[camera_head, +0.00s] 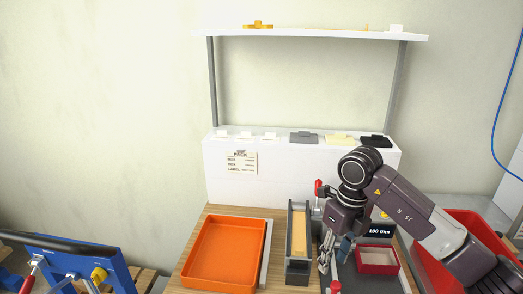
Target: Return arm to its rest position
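My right arm reaches in from the right edge of the head view, over the bench. Its gripper (325,262) points down between a grey box-like holder (300,272) and a dark plate with a red-walled box (377,260). The fingers are small and seen from the side, close to other parts, so whether they are open or shut is unclear. I see nothing clearly held in them. My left arm and gripper are not in view.
An orange tray (224,252) stands on the wooden bench, left of the holder. A red bin (434,270) is partly behind my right arm. A white shelf (310,35) spans above. A blue frame with clamps (75,262) stands at lower left.

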